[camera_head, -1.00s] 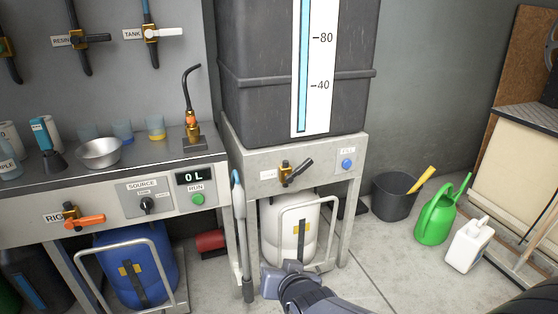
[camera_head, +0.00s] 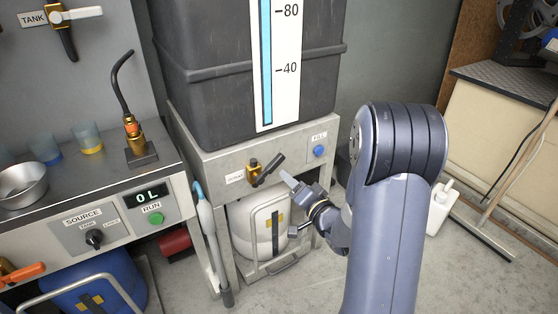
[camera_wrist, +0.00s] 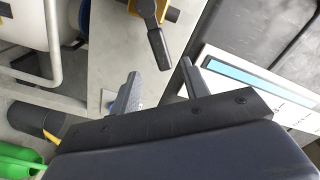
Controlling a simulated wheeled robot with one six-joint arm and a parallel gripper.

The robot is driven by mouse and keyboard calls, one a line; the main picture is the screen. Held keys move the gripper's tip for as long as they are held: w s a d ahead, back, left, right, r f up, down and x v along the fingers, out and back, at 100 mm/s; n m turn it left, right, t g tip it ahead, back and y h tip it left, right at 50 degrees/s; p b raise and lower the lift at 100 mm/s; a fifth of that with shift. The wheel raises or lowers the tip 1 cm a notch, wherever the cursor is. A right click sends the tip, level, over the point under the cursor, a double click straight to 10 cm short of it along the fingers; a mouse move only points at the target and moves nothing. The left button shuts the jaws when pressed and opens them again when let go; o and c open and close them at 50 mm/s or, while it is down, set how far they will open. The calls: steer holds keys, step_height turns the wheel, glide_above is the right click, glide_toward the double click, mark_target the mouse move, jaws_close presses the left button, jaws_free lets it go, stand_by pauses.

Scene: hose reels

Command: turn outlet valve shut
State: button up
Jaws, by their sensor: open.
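The outlet valve (camera_head: 254,174) is a brass body on the front of the grey tank stand. Its black lever handle (camera_head: 270,164) slants up to the right. My gripper (camera_head: 290,183) is just right of and a little below the handle, open and empty. In the wrist view the black handle (camera_wrist: 157,42) comes down from the top, its free end just beyond the gap between the open fingertips of my gripper (camera_wrist: 160,80). I cannot tell whether they touch.
The dark tank (camera_head: 240,100) with a level gauge (camera_head: 266,70) sits above the stand (camera_head: 205,150). A blue FILL button (camera_head: 318,151) is right of the valve. A white container (camera_head: 258,225) stands below. A grey-blue pole (camera_head: 210,240) leans on the left leg.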

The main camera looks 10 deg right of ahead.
mark_target(276, 166)
steer(key=b+x, duration=0.1)
steer(key=x, duration=0.8)
steer(key=shift+w+a, duration=0.15)
steer(key=shift+w, duration=0.05)
jaws_close()
steer(key=shift+f, duration=0.1)
